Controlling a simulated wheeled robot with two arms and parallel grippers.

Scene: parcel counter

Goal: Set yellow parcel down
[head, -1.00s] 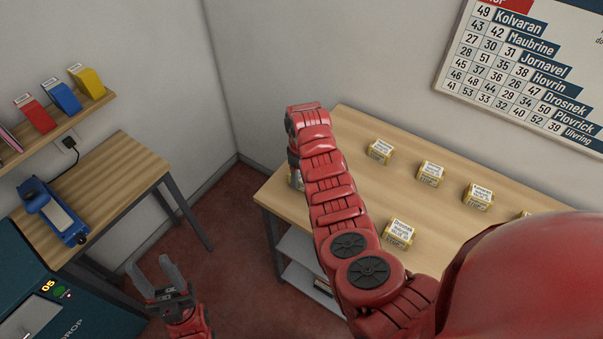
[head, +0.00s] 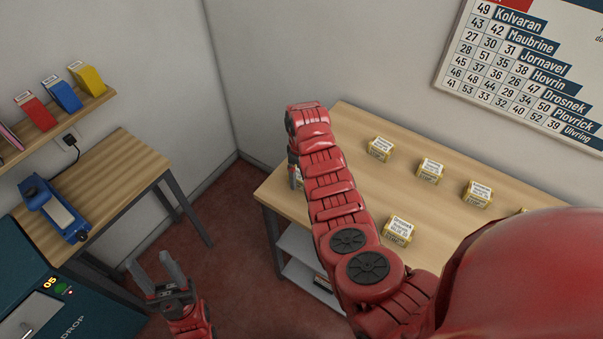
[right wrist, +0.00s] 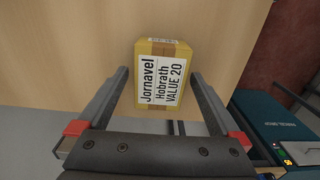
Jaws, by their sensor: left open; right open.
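A yellow parcel (right wrist: 163,62) with a white label reading Jornavel, Hobrath, VALUE 20 is on the wooden counter (right wrist: 70,50) in the right wrist view. My right gripper (right wrist: 161,76) is open, with one finger on each side of the parcel and visible gaps beside it. In the head view my right arm mostly hides this gripper and parcel at the counter's left edge. My left gripper (head: 160,274) is open and empty, low above the red floor, away from the counter.
Several other yellow parcels stand on the counter, one near the back (head: 380,149) and one near the front (head: 398,231). A side table (head: 125,165) holds a blue device (head: 52,212). A teal drop unit (head: 85,300) stands lower left. A wall chart (head: 530,70) hangs at right.

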